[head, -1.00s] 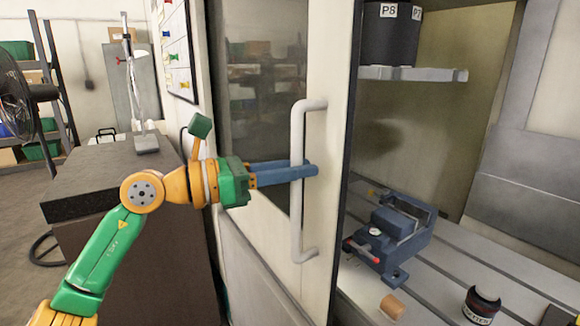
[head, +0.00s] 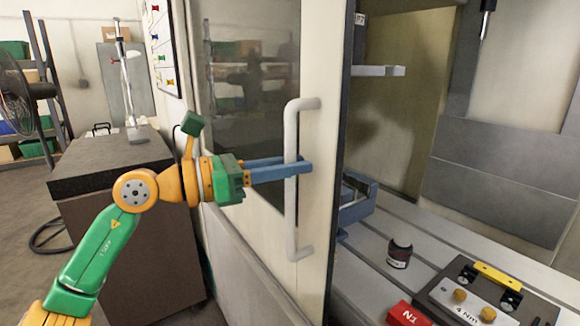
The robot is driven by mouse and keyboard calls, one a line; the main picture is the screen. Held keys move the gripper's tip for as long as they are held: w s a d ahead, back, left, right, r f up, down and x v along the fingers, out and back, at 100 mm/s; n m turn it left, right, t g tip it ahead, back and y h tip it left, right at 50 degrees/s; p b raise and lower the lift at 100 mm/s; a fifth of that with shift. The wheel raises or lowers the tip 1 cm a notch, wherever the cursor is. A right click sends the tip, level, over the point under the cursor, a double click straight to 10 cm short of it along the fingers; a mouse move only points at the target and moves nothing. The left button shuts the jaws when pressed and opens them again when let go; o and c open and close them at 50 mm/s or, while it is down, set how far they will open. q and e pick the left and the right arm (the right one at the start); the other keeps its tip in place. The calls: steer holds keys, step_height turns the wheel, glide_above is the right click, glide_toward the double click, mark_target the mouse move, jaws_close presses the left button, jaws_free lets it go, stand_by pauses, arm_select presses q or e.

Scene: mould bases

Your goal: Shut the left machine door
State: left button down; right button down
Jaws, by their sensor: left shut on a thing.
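The left machine door (head: 318,215) is a cream sliding panel with a dark window (head: 245,80). It stands partly open, with the machine's inside showing to the right of its edge. A white vertical bar handle (head: 291,215) is on the door near that edge. My left gripper (head: 300,168) has its blue fingers around the middle of the handle and is shut on it. My right gripper is not in view.

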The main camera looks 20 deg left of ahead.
arm_select(q)
steer(key=shift+r, duration=0.15)
steer(key=c, duration=0.9)
jaws_free()
steer(key=shift+o, duration=0.7)
steer(key=shift+s+d, duration=0.15)
steer(key=shift+d, duration=0.1)
steer(key=b+v, duration=0.3)
steer(key=v, duration=0.4)
steer(key=shift+a, duration=0.1)
